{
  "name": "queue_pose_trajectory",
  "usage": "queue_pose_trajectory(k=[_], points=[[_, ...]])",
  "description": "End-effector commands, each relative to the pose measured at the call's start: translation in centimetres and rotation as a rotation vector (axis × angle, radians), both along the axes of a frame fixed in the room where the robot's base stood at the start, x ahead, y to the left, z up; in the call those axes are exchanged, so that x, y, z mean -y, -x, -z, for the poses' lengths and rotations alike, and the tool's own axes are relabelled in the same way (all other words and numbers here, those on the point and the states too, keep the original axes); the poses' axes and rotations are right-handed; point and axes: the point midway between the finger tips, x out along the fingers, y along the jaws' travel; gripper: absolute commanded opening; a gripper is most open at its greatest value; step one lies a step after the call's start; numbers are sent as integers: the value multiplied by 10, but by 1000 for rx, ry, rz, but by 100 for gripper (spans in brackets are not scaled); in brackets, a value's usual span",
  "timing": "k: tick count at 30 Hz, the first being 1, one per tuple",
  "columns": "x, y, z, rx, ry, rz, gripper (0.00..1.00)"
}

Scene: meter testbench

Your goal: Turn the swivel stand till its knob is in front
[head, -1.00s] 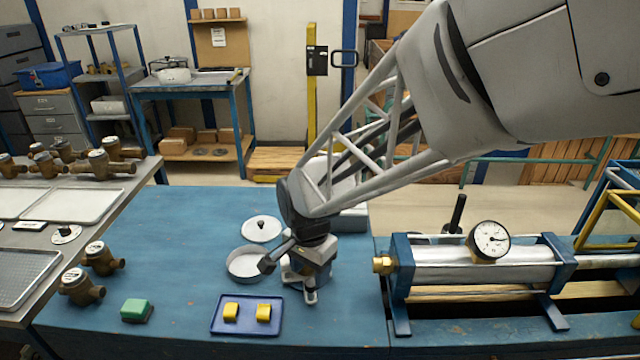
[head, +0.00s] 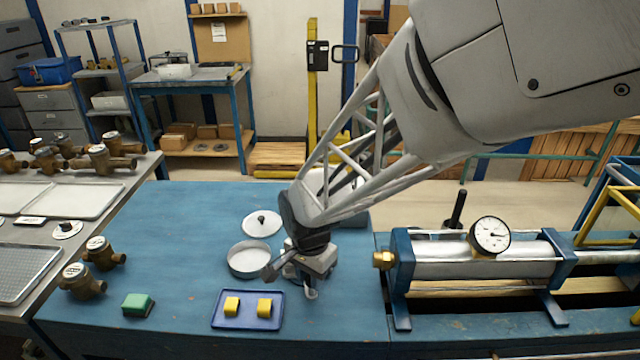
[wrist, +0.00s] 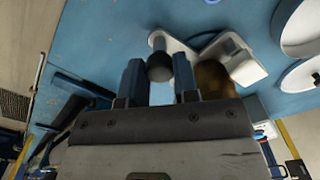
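The white swivel stand (wrist: 249,70) shows in the wrist view with a brown, brass-like part (wrist: 213,78) on it, partly hidden by my gripper. Its dark round knob (wrist: 160,67) sits on a white arm between the two blue fingers of my gripper (wrist: 159,75). The knob about fills the gap; whether both fingers press on it I cannot tell. In the head view my gripper (head: 311,268) is low over the blue bench, and it hides most of the stand.
A round white dish (head: 249,262) and a lid (head: 262,223) are close left of my gripper. A blue tray (head: 247,321) with two yellow blocks lies in front. A green-topped block (head: 137,303) is farther left. The gauge cylinder rig (head: 480,262) stands right.

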Motion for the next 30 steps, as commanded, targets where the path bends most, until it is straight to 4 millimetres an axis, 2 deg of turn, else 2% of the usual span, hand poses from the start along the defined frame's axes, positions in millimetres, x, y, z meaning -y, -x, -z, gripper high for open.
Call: queue_pose_trajectory(k=[1, 2, 11, 21, 30], points=[[0, 0, 0, 0, 0, 0, 5], [0, 0, 0, 0, 0, 0, 0], [-2, 0, 0, 0, 0, 20, 0], [-15, 1, 0, 1, -1, 174, 0], [-17, 1, 0, 1, -1, 201, 0]])
